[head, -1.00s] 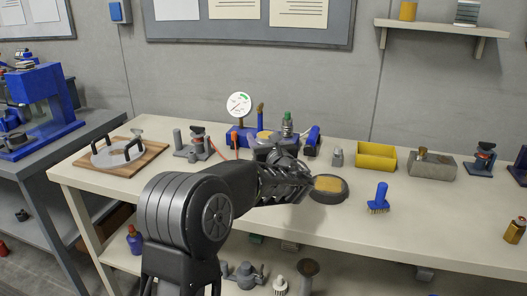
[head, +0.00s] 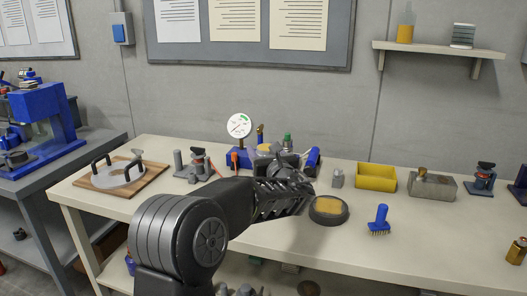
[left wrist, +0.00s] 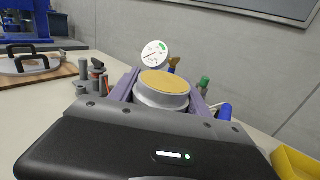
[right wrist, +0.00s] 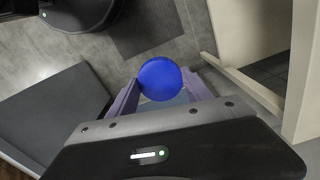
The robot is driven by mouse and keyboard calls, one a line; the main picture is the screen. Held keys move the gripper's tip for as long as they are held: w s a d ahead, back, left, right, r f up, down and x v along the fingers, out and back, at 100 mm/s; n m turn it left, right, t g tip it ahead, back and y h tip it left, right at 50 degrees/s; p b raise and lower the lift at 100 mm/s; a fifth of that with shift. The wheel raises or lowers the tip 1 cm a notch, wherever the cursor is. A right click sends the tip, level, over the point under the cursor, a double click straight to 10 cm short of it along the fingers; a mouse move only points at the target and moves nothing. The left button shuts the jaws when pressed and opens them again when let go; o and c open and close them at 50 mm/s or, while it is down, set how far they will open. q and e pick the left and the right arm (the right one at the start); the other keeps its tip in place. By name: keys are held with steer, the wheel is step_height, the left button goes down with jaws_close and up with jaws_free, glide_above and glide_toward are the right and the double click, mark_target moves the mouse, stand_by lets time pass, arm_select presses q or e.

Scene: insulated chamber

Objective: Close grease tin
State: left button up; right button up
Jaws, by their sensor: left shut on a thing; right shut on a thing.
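The open grease tin (head: 329,210), a dark round dish with tan grease inside, stands on the bench. My left gripper (head: 276,166) is just left of and behind it, partly hidden by its own wrist. In the left wrist view its fingers are shut on a round grey lid (left wrist: 163,99) with a tan top, apparently the tin's lid. The lid is held level above the bench, apart from the tin. My right gripper (right wrist: 158,100) is outside the head view. In the right wrist view it is shut on a round blue thing (right wrist: 160,77), with floor below.
A blue brush (head: 379,219) stands right of the tin. A yellow bin (head: 376,177), a grey block (head: 432,187) and a small grey weight (head: 338,178) stand behind. A dial gauge (head: 239,125) rises behind my left gripper. The bench front by the tin is clear.

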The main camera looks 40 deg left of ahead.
arm_select(q)
jaws_close()
stand_by(0.7)
